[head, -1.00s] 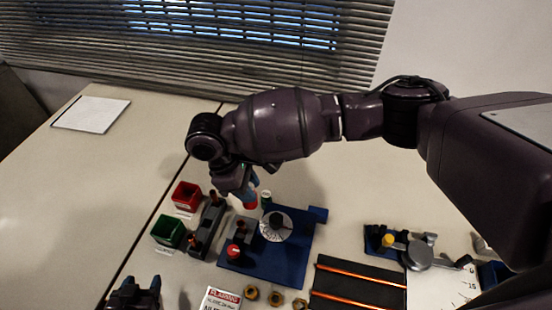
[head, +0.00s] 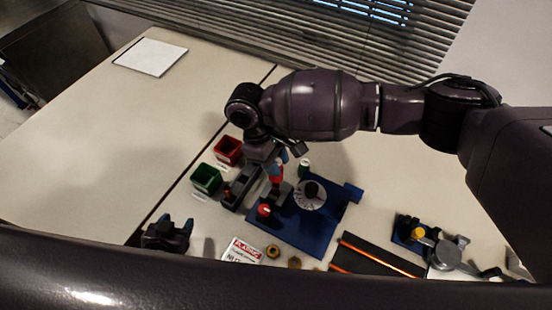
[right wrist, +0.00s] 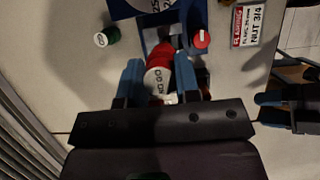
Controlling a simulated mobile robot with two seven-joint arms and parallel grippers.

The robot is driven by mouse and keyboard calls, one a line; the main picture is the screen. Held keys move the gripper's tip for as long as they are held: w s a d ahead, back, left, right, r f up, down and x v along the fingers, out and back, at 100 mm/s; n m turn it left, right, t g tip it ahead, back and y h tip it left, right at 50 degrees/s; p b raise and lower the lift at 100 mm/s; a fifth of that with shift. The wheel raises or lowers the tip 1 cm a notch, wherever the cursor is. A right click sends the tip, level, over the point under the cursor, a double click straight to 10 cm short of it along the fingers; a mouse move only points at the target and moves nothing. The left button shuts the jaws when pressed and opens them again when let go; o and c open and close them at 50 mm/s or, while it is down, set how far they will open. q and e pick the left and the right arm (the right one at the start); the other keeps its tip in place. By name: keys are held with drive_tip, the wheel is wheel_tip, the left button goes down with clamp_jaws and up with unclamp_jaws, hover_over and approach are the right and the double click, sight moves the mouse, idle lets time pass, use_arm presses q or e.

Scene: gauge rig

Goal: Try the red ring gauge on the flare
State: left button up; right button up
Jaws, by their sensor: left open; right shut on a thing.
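My right gripper (head: 277,160) is shut on the red ring gauge (head: 276,180), which also shows between the blue fingers in the right wrist view (right wrist: 158,57) with a white lettered face. The gauge is over the grey block (head: 284,190) on the blue base plate (head: 318,237). The flare cannot be made out; the gauge and gripper cover that spot, so I cannot tell whether they touch. My left gripper (head: 168,233) is open and empty, left of the plate, and shows at the right edge of the right wrist view (right wrist: 285,98).
A red bin (head: 228,150) and a green bin (head: 206,179) stand left of the rig. A red-topped piece (head: 264,211), a dial (head: 310,194) and a green cylinder (head: 304,166) are close by. A sign (head: 243,250) and brass nuts (head: 273,251) lie in front.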

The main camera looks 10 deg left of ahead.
use_arm(q)
drive_tip(key=shift+w+f+b, duration=0.1)
drive_tip(key=shift+w+b, duration=0.15)
drive_tip(key=shift+b, duration=0.15)
use_arm(e)
drive_tip(key=shift+f, duration=2)
use_arm(q)
drive_tip(key=shift+f, duration=0.15)
use_arm(e)
drive_tip(key=shift+f, duration=0.3)
idle(0.7)
drive_tip(key=shift+r+p, duration=0.5)
drive_tip(key=shift+r, duration=1.05)
use_arm(q)
drive_tip(key=shift+s+r, duration=0.1)
drive_tip(key=shift+r, duration=0.4)
use_arm(e)
drive_tip(key=shift+r, duration=1.45)
